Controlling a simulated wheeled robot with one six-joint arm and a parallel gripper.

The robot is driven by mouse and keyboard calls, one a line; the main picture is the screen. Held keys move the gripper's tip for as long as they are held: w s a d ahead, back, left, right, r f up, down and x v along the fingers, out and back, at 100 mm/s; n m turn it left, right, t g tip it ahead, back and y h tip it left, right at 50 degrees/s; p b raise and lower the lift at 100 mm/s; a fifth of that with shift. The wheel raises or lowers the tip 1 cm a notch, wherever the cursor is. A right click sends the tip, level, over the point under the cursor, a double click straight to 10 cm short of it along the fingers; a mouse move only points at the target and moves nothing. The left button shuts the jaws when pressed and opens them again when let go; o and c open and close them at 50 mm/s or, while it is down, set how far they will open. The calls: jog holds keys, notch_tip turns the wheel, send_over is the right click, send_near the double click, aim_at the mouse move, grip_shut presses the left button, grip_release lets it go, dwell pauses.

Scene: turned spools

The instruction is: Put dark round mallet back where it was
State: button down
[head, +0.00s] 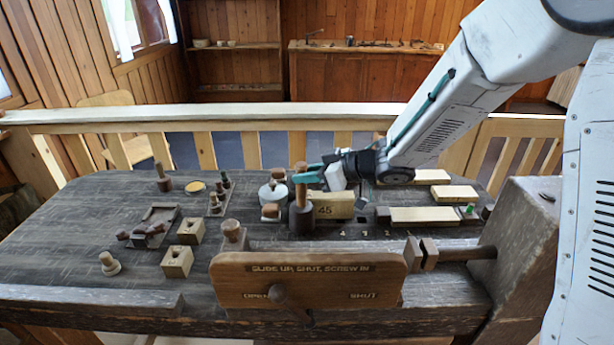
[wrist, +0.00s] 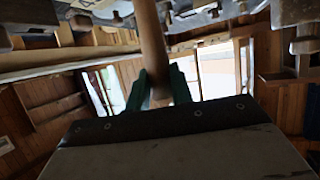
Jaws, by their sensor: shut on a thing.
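The dark round mallet (head: 301,219) is upright, head down, with its light wooden handle pointing up. My gripper (head: 306,174) has teal fingers and is shut on the handle, reaching in from the right. In the wrist view the handle (wrist: 151,45) runs between the two green fingers (wrist: 158,90). The mallet's head is in front of the block marked 45 (head: 332,205) and hides its left end. I cannot tell whether the head touches the bench. A second, similar dark-headed mallet (head: 164,184) stands at the back left.
A round pale piece (head: 272,193) and a small wooden-topped block (head: 271,211) stand just left of the mallet. A vise board (head: 308,284) is in front. Several pale blocks (head: 424,214) lie right. Two holed cubes (head: 177,262) stand left. The bench's far left (head: 70,215) is clear.

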jog(key=shift+f, duration=0.2)
jog(key=shift+f, duration=0.15)
jog(key=c, duration=1.2)
grip_release()
jog(key=shift+c, duration=0.2)
jog(key=shift+s+d+r, duration=0.1)
jog(key=shift+d+r, duration=0.15)
jog(key=shift+r, duration=0.1)
jog(key=v, duration=1.1)
jog(key=shift+s+d, duration=0.15)
jog(key=shift+d, duration=0.1)
